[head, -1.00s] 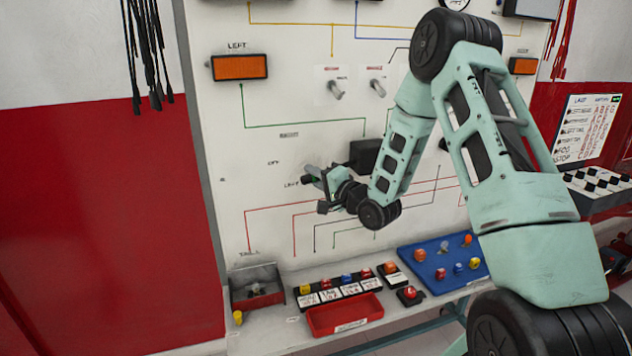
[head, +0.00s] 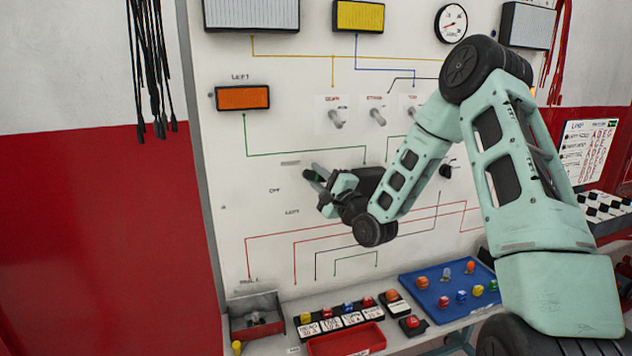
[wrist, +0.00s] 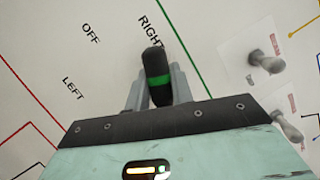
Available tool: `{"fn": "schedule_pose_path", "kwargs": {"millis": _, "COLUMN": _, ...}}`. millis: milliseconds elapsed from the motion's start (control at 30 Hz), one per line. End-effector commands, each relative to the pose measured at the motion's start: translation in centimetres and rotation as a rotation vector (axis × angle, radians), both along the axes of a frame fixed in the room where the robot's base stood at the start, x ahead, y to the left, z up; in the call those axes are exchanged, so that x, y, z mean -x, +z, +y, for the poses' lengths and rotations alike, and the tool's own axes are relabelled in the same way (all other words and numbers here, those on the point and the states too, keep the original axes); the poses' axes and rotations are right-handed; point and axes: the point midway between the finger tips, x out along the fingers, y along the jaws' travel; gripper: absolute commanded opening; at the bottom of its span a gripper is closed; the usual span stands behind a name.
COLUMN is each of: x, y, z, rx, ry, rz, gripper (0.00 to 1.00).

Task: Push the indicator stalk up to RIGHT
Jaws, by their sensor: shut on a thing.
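The indicator stalk is black with a green band and shows in the wrist view (wrist: 157,75). Its tip (head: 311,175) also shows in the head view. My gripper (wrist: 158,92) is shut on it, one grey finger on each side. In the wrist view the stalk's tip lies just beneath the RIGHT label (wrist: 150,33). The OFF label (wrist: 91,33) and LEFT label (wrist: 73,88) are off to the left, clear of the stalk. In the head view my gripper (head: 320,180) is at the white panel, above the LEFT label. The stalk's base is hidden by my gripper.
Toggle switches (head: 337,119) stand out from the panel (head: 230,180) above and right of my gripper. An orange LEFT lamp (head: 242,97) is higher up. Below are a shelf with a red tray (head: 345,341), a blue board (head: 425,300) and a metal box (head: 257,315).

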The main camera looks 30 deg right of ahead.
Motion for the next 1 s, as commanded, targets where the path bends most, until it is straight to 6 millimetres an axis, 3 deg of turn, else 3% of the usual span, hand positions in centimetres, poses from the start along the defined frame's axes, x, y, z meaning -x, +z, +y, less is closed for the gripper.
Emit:
{"fn": "schedule_pose_path", "kwargs": {"millis": 433, "x": 0.0, "y": 0.1, "z": -0.2, "rx": -0.014, "ry": -0.003, "rz": -0.005, "gripper": 0.00}}
{"fn": "schedule_pose_path", "kwargs": {"millis": 467, "x": 0.1, "y": 0.1, "z": -0.2, "rx": -0.014, "ry": -0.003, "rz": -0.005, "gripper": 0.28}}
{"fn": "schedule_pose_path", "kwargs": {"millis": 533, "x": 0.0, "y": 0.2, "z": -0.2, "rx": -0.013, "ry": -0.003, "rz": -0.005, "gripper": 0.45}}
{"fn": "schedule_pose_path", "kwargs": {"millis": 833, "x": 0.1, "y": 0.1, "z": -0.1, "rx": -0.011, "ry": -0.001, "rz": -0.003, "gripper": 0.45}}
{"fn": "schedule_pose_path", "kwargs": {"millis": 1000, "x": 1.7, "y": -0.6, "z": -0.2, "rx": -0.011, "ry": -0.002, "rz": -0.001, "gripper": 0.45}}
